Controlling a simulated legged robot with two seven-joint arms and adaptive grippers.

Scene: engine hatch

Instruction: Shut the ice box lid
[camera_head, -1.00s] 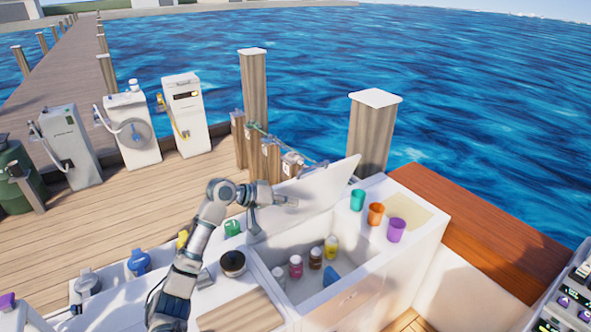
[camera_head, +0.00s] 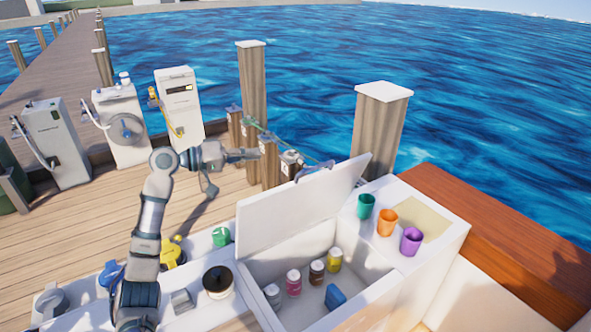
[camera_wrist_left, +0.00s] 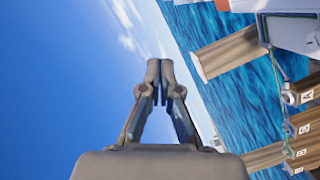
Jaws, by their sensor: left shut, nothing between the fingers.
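The ice box lid (camera_head: 300,208) is a white panel standing raised along the back edge of the open white ice box (camera_head: 377,287). Several bottles and a blue item (camera_head: 335,297) stand or lie inside the box. My left gripper (camera_head: 258,154) is shut and empty, above and behind the lid's left part, apart from it in the picture. In the left wrist view its fingertips (camera_wrist_left: 159,70) meet, with sky behind them. My right gripper is not in view.
Green (camera_head: 365,206), orange (camera_head: 387,221) and purple (camera_head: 411,241) cups stand on the ledge right of the box. A dark-topped round container (camera_head: 218,281) is to its left. Wooden posts (camera_head: 379,125) rise behind. Fuel pumps (camera_head: 180,108) stand on the dock.

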